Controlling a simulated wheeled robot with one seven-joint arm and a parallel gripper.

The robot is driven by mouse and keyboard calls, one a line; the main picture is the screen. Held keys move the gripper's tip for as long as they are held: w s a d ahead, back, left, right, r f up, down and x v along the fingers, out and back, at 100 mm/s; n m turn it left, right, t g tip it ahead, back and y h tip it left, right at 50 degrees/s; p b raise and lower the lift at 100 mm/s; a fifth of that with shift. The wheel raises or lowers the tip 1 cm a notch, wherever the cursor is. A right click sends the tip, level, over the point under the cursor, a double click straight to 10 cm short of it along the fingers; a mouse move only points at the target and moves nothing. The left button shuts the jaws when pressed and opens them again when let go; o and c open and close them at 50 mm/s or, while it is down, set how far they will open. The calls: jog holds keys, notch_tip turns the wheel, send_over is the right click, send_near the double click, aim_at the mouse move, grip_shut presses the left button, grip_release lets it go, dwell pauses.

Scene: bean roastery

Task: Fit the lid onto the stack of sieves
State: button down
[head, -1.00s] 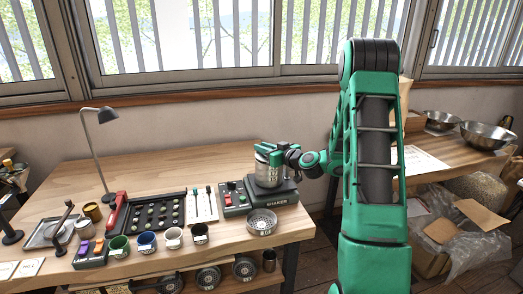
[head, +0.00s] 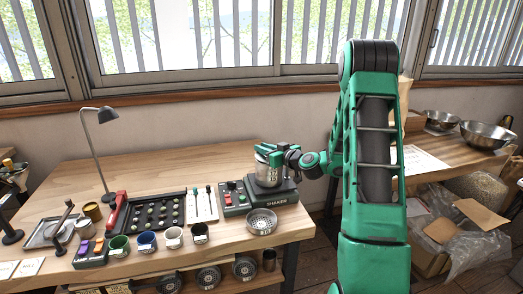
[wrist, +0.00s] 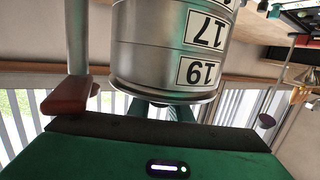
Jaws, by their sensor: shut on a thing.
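The stack of sieves (head: 267,177) is a metal cylinder standing on the dark shaker (head: 283,195). In the wrist view the stack (wrist: 150,45) fills the upper middle, with labels 17 and 19, and the picture is upside down. My gripper (head: 268,152) is at the top of the stack, shut on the lid (wrist: 165,97). The lid is mostly hidden; its metal edge shows close against the sieve labelled 19. I cannot tell whether it is fully seated. One finger with a red-brown pad shows at the left of the wrist view.
A loose perforated sieve (head: 261,221) lies in front of the shaker. A sample tray (head: 158,212), several cups and a desk lamp (head: 106,116) stand to the left. The back of the wooden table (head: 170,165) is clear. Bowls and sacks stand at the right.

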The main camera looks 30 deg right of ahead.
jog(key=shift+r, duration=0.5)
jog(key=shift+r, duration=0.25)
dwell(2.8)
jog(key=shift+f, duration=0.8)
dwell(0.9)
jog(key=c, duration=1.9)
grip_release()
jog(key=shift+s, duration=0.1)
jog(key=s+d+r, duration=0.1)
jog(key=s, duration=0.9)
jog(key=shift+s+r, duration=0.3)
jog(key=shift+r, duration=0.05)
